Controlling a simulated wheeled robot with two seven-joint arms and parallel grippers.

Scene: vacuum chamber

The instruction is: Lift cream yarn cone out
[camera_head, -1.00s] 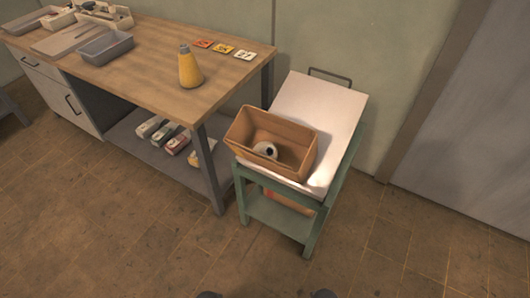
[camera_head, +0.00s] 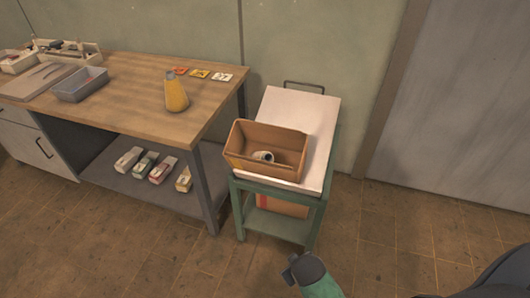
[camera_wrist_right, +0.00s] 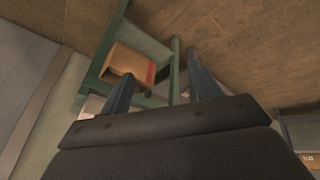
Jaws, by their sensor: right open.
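The cream yarn cone (camera_head: 263,156) lies in an open brown cardboard box (camera_head: 292,141). I see mainly its pale round end with a dark hole; the rest is hidden by the box wall. The box stands on the white top of a green cart. My right gripper (camera_wrist_right: 160,65) is open and empty in the right wrist view, with the cart's green frame beyond its fingers. In the head view, part of my right arm shows low in front of the cart, apart from the box. My left gripper is not in view.
A wooden workbench (camera_head: 130,88) stands left of the cart, with a yellow cone (camera_head: 176,94), colored cards (camera_head: 200,73) and a grey tray (camera_head: 80,84). Another carton (camera_head: 283,206) sits on the cart's lower shelf. A cart handle (camera_head: 304,86) rises at the back. Floor in front is clear.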

